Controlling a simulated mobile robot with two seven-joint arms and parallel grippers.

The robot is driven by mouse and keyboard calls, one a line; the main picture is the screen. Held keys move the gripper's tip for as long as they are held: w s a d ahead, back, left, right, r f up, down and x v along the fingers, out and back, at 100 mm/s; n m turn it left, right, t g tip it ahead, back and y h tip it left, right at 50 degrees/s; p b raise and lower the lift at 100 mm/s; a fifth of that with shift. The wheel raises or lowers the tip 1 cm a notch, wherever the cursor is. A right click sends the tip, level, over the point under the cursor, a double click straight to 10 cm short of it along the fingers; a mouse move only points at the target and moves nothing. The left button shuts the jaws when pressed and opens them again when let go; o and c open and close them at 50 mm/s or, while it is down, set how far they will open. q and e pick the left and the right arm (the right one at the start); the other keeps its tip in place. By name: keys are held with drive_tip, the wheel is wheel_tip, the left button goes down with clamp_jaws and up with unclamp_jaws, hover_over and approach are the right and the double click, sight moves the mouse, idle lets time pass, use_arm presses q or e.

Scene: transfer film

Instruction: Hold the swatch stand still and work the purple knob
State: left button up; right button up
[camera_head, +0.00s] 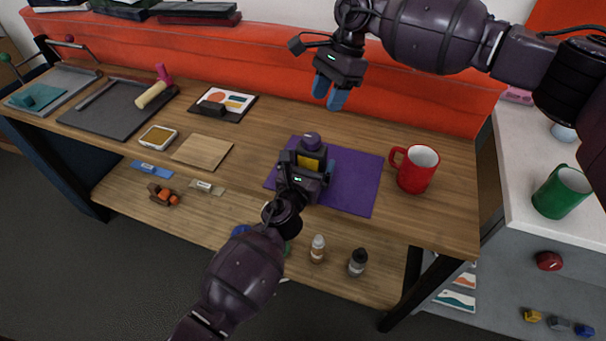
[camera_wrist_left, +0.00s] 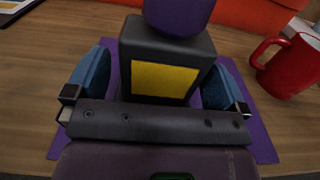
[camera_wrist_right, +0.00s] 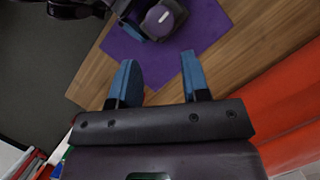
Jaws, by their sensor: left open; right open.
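The swatch stand (camera_wrist_left: 165,80) is a dark block with a yellow panel on its front; it stands upright on a purple mat (camera_head: 353,181). The purple knob (camera_head: 312,141) sits on top of the stand and also shows at the top of the left wrist view (camera_wrist_left: 180,14). My left gripper (camera_wrist_left: 155,90) is open, with its blue fingers on either side of the stand; I cannot tell whether they touch it. My right gripper (camera_head: 330,94) is open and empty above the table, behind and above the stand. In the right wrist view the left gripper partly covers the stand.
A red mug (camera_head: 418,168) stands just right of the mat. A wooden board (camera_head: 203,151), a small tray (camera_head: 158,137) and a dark slab with a roller (camera_head: 152,95) lie to the left. An orange panel (camera_head: 430,100) borders the back. Bottles stand on the lower shelf.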

use_arm(q)
drive_tip(key=shift+w+d, duration=0.25)
drive_tip(key=shift+w, duration=0.45)
